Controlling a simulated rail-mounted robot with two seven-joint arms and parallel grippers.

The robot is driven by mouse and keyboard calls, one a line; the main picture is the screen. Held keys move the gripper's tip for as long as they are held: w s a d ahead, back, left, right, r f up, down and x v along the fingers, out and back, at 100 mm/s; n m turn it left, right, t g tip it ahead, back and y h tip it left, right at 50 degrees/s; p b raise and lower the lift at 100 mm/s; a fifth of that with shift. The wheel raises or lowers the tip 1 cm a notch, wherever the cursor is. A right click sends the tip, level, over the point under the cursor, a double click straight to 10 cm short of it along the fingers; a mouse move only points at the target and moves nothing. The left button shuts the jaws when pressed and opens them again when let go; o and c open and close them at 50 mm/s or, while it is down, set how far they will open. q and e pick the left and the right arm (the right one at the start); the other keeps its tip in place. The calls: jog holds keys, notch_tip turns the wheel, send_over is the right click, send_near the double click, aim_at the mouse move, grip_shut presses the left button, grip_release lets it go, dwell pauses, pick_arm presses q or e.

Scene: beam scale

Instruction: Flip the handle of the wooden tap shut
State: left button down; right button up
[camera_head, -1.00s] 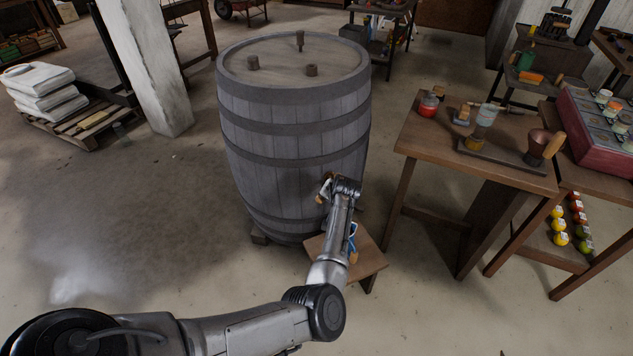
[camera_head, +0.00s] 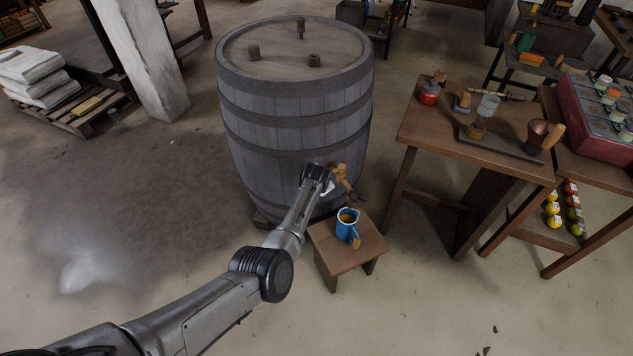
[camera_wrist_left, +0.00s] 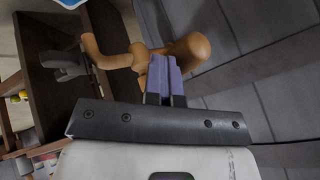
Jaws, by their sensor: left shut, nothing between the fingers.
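The wooden tap (camera_head: 341,173) sticks out of the lower front of the big grey barrel (camera_head: 290,130). In the left wrist view the tap (camera_wrist_left: 190,49) is orange-brown, with a thick body by the staves and a thinner curved part reaching left. A dark grey piece (camera_wrist_left: 66,66) shows at its outer end; I cannot tell which part it is. My left gripper (camera_head: 329,186) is just left of the tap in the head view. Its purple fingers (camera_wrist_left: 166,74) are shut and empty, close against the tap; contact is unclear. My right gripper is not in view.
A blue mug (camera_head: 345,225) with amber liquid stands on a low wooden stool (camera_head: 335,262) below the tap. A wooden table (camera_head: 420,130) with glassware and tools is to the right.

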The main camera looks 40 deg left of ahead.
pick_arm(q)
jog(key=shift+a, duration=0.1)
dwell(0.4)
jog(key=s+d+r+p, duration=0.6)
jog(key=s+r+p, duration=0.1)
jog(key=r, duration=0.1)
jog(key=shift+s+p, duration=0.2)
jog(key=shift+p, duration=0.15)
dwell(0.4)
dwell(0.4)
